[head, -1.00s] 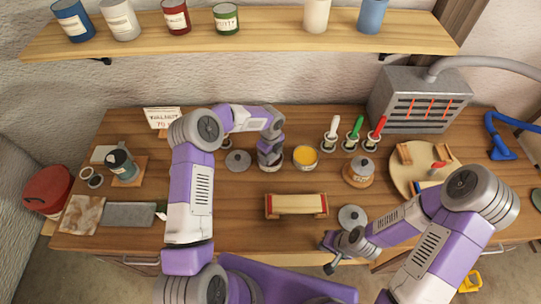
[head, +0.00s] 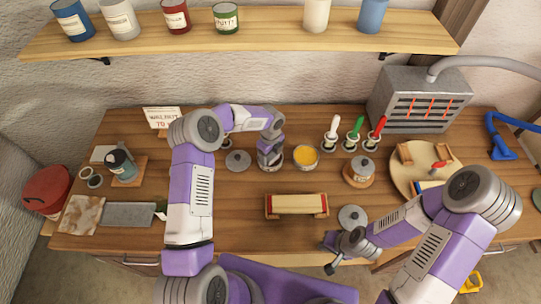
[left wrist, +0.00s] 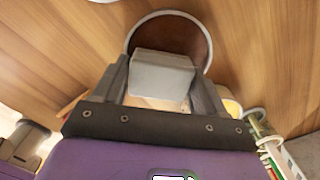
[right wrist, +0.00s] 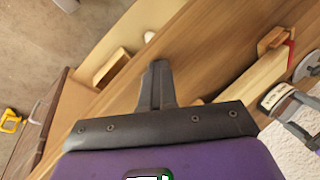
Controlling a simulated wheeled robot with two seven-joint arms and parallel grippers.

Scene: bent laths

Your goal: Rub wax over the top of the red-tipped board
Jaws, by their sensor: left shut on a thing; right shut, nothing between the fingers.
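The red-tipped board (head: 296,204) is a pale board with red ends, lying near the middle front of the bench. My left gripper (head: 270,158) is shut on a grey block (left wrist: 162,75), behind and left of the board. The block is over a round tin with a pale rim (left wrist: 168,15) and brown inside; I cannot tell if they touch. To its right stands an open tin of yellow contents (head: 305,157). My right gripper (head: 331,267) is shut and empty at the bench's front edge; its closed fingers show in the right wrist view (right wrist: 156,70).
Grey lids (head: 238,160) lie on the bench, one in front of the lidded orange jar (head: 359,171). White, green and red-handled tools (head: 354,134) stand behind. A round wooden board (head: 424,160) is at right. A grey slab (head: 128,214) lies left. Bench around the red-tipped board is mostly clear.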

